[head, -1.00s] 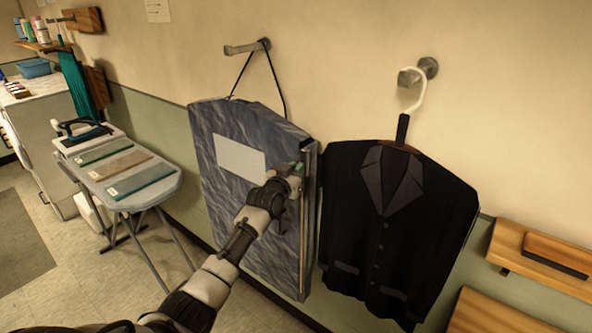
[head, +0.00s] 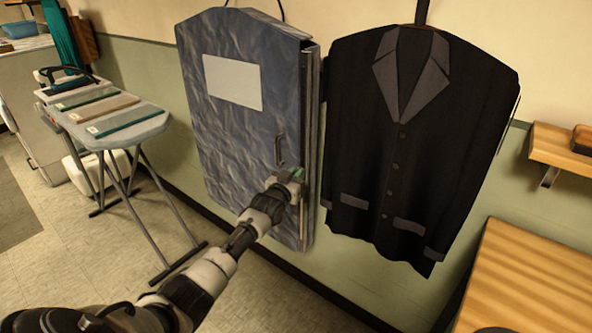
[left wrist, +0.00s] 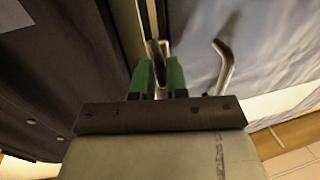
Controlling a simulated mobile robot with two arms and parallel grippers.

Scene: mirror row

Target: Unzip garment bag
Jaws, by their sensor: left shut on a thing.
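The grey-blue garment bag (head: 235,150) hangs on the wall, with a blank white label on its front. A zip line runs down its right edge, with a narrow dark gap showing near the top. My left gripper (head: 297,176) is at this edge, in the lower half of the bag. In the left wrist view, its green fingers (left wrist: 157,75) are shut on a metal zip pull (left wrist: 153,50). A fixed bar handle (head: 280,150) on the bag front is just above the gripper, apart from it. My right gripper is not in view.
A black jacket (head: 415,130) hangs close to the right of the bag. An ironing board (head: 150,128) with folded cloths stands at the left. A wooden surface (head: 530,270) and a small shelf (head: 560,150) are at the right. Floor below the bag is clear.

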